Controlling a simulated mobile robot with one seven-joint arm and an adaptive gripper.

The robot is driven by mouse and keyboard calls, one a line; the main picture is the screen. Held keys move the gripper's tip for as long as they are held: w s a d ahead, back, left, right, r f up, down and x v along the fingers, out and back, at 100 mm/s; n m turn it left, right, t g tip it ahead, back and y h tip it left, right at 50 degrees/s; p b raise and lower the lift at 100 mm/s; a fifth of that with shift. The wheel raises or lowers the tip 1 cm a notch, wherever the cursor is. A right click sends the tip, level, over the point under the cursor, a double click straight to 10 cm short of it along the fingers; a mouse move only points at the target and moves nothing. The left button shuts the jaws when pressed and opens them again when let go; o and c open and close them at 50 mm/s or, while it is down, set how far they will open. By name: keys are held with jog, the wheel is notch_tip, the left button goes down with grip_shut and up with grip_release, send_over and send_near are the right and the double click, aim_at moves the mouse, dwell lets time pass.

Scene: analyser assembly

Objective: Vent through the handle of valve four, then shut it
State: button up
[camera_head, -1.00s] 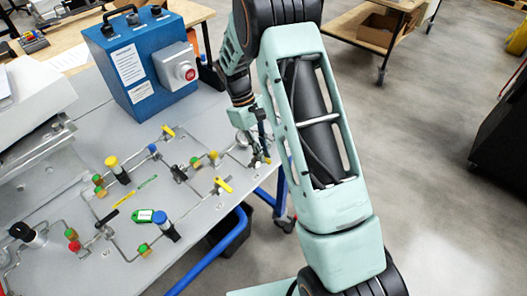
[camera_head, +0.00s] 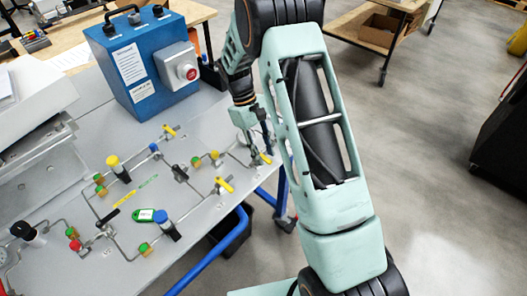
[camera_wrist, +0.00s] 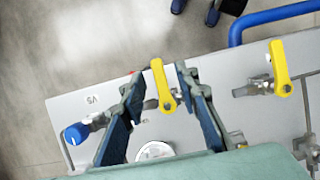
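In the wrist view, a yellow lever handle (camera_wrist: 163,86) stands between the two fingers of my gripper (camera_wrist: 159,76). The gripper is open, with a gap on each side of the handle. The same handle (camera_head: 265,158) shows in the head view near the right edge of the panel, beside my gripper (camera_head: 253,152). A second yellow handle (camera_wrist: 281,68) is to the right in the wrist view; it also shows in the head view (camera_head: 224,185). I cannot read a label for valve four. A label like "V5" (camera_wrist: 92,99) shows upside down.
The grey panel (camera_head: 75,190) carries thin tubing, coloured fittings, black handles and a green tag (camera_head: 143,215). A blue box with a red button (camera_head: 150,65) stands behind. A blue knob (camera_wrist: 76,133) is left in the wrist view. A blue rail (camera_wrist: 275,17) runs along the panel's edge.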

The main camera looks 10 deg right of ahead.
jog(key=v, duration=1.2)
